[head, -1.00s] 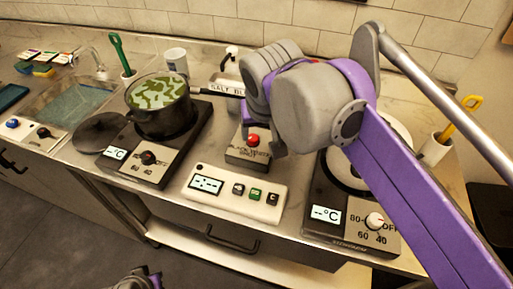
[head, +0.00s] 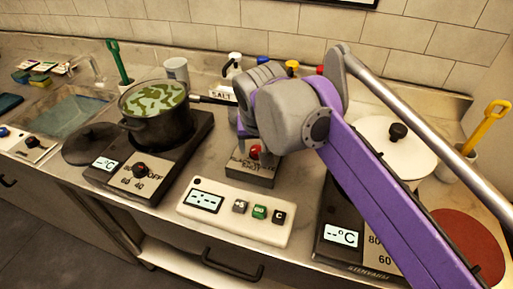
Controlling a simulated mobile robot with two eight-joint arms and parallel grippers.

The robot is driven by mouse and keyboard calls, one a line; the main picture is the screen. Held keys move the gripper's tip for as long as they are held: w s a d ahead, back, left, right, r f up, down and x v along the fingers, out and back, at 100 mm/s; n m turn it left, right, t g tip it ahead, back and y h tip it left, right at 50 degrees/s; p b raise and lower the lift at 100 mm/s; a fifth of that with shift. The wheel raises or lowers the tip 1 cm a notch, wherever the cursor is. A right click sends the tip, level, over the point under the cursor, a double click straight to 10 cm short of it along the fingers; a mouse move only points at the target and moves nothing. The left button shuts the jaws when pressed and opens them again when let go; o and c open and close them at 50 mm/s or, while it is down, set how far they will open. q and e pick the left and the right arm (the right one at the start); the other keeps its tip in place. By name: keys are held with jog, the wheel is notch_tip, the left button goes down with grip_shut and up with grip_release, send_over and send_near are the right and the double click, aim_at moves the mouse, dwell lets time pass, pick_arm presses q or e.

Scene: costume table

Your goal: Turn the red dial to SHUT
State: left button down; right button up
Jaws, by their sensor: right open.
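A small white panel (head: 28,148) at the far left, beside the sink, carries a blue knob (head: 3,132) cut by the picture edge and a dark knob with a reddish top (head: 33,142). Its lettering is too small to read, and no SHUT mark is legible. A dark knob with a red mark (head: 141,168) sits on the left hot plate near OFF, 60 and 40. My right gripper (head: 245,140) is open, well right of both, close to a red push button (head: 255,152) on a grey box. Whether it touches the box is unclear. My left gripper is out of view.
A pot of green liquid (head: 160,125) stands on the left hot plate, with a dark lid (head: 90,144) beside it. A white control box (head: 262,222) lies in front. My right arm partly covers the right hot plate (head: 340,215). The sink (head: 70,112) is at left.

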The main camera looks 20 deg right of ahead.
jog(key=shift+w+f, duration=0.1)
jog(key=shift+f, duration=0.15)
grip_shut()
